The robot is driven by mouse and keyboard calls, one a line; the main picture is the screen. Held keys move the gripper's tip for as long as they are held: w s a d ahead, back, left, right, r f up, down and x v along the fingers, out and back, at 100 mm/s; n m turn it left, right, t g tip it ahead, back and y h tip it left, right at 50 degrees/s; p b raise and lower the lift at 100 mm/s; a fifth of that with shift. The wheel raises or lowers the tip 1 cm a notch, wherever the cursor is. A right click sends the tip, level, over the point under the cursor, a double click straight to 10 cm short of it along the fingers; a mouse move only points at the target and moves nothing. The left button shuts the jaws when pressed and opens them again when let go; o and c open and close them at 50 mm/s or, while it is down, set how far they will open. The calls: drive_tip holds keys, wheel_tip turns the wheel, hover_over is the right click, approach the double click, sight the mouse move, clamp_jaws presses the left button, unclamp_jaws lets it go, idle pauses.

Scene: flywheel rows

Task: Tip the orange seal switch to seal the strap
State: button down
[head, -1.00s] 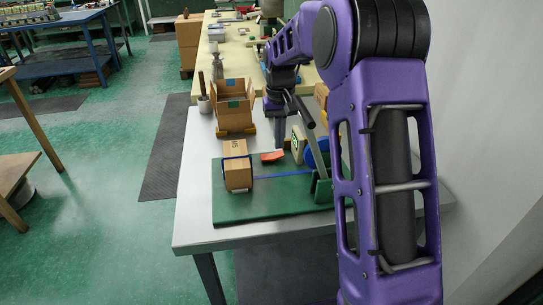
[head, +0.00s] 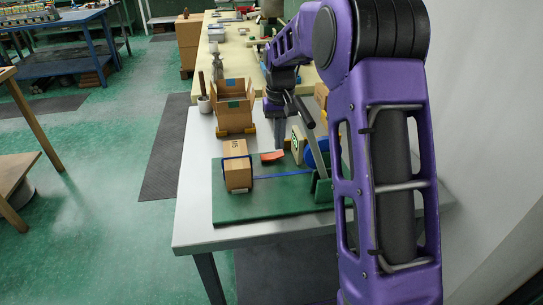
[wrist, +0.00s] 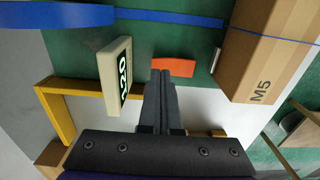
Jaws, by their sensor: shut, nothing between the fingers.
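The orange seal switch (head: 271,156) lies on the green board (head: 285,205), between the carton and a pale block with a lit display. It also shows in the wrist view (wrist: 173,67), just beyond my fingertips. My gripper (head: 279,146) is shut and empty, pointing down beside the switch; in the wrist view its fingertips (wrist: 162,76) appear at the switch's near edge. I cannot tell whether they touch it. The blue strap (head: 285,175) runs around the carton (head: 238,172) marked M5 and across to a blue reel (head: 316,153) at the right.
The display block (wrist: 116,76) stands close to the left of my fingers in the wrist view. An open box (head: 234,118) stands behind the board. A yellow bracket (wrist: 55,112) is near my gripper.

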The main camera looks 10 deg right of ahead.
sight(279, 153)
drive_tip(key=shift+f, duration=1)
idle(0.3)
drive_tip(key=shift+r, duration=0.1)
wheel_tip(279, 153, up, 7)
drive_tip(key=p, duration=0.6)
idle(0.5)
